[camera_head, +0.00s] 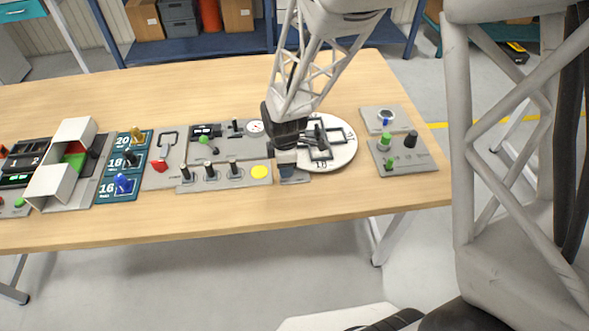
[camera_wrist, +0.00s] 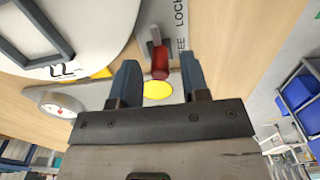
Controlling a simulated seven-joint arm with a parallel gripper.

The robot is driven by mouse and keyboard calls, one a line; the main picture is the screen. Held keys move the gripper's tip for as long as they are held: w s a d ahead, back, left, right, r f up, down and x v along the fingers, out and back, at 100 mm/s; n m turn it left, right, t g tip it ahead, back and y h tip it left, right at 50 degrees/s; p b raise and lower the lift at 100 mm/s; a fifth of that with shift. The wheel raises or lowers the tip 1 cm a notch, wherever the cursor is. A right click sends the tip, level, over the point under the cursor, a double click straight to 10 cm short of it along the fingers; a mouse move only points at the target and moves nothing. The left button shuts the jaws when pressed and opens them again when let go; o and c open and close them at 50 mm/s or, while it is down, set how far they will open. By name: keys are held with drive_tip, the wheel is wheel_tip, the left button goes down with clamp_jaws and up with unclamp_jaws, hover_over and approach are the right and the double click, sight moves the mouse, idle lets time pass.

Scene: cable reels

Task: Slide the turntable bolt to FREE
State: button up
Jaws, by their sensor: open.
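The turntable (camera_head: 343,158) is a white disc with numbers and dark square frames on top; its edge also fills the upper left of the wrist view (camera_wrist: 100,50). The bolt shows in the wrist view as a red knob (camera_wrist: 160,65) on a grey stem, beside lettering that reads "LOCK" and part of "FREE". I cannot tell exactly which end the bolt is at.
A yellow disc (camera_head: 260,172) and a panel with several dark levers (camera_head: 209,171) lie to the left. A round gauge (camera_head: 256,127) sits behind. Panels with green and black knobs (camera_head: 402,152) stand to the right. The table's front strip is clear.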

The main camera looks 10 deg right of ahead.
drive_tip(key=shift+r, duration=3.1)
